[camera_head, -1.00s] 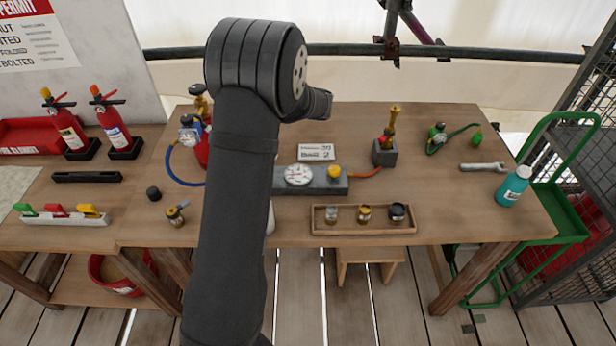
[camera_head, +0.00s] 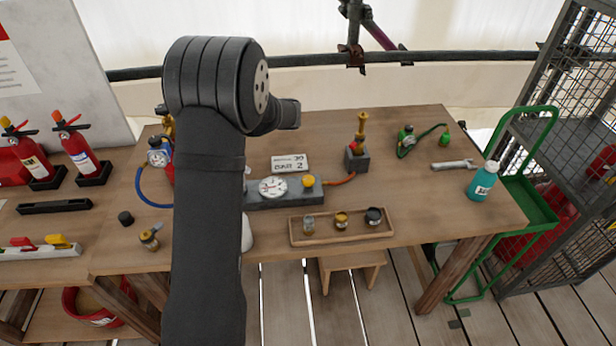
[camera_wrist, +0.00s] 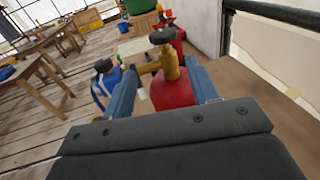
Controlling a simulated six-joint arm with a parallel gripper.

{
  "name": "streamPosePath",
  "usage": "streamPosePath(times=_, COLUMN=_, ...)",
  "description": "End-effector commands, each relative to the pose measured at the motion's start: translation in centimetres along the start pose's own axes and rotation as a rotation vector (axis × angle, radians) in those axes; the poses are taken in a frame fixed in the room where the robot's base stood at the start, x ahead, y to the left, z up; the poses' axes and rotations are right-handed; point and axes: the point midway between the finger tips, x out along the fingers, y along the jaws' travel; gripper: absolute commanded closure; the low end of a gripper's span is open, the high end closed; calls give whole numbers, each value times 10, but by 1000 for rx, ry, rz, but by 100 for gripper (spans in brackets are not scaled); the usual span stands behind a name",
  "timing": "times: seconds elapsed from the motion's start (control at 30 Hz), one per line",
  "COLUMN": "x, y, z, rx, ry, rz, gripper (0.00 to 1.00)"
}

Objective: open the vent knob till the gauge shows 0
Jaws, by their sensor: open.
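A round white dial gauge (camera_head: 272,187) sits on a grey block (camera_head: 255,202) near the table's middle; its reading is too small to tell. A yellow knob (camera_head: 308,181) stands on the block's right end; I cannot tell if it is the vent knob. My gripper (camera_wrist: 161,72) shows in the wrist view, open. Beyond and between its fingers are the red cylinder (camera_wrist: 172,92) and its brass valve (camera_wrist: 168,62) with a dark handwheel. I see no contact.
A wooden tray (camera_head: 296,240) with small jars lies at the table's front. A brass-topped torch (camera_head: 361,130) on a grey stand, a wrench (camera_head: 453,164) and a teal bottle (camera_head: 482,183) are to the right. Red extinguishers (camera_head: 78,150) stand left.

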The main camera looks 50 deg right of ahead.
Motion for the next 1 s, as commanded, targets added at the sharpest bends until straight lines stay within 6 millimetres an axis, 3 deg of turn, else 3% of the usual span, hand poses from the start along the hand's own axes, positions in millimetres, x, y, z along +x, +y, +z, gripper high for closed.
streamPosePath(times=0.17, x=-13, y=20, z=-7, rx=-109, ry=210, rz=103, gripper=47)
streamPosePath(times=0.37, x=-54, y=42, z=-21, rx=-272, ry=536, rz=259, gripper=47)
streamPosePath(times=0.57, x=-111, y=45, z=-30, rx=-441, ry=830, rz=399, gripper=47)
streamPosePath(times=0.8, x=-205, y=31, z=-24, rx=-679, ry=1188, rz=622, gripper=47)
streamPosePath(times=1.0, x=-253, y=22, z=-11, rx=-776, ry=1348, rz=758, gripper=47)
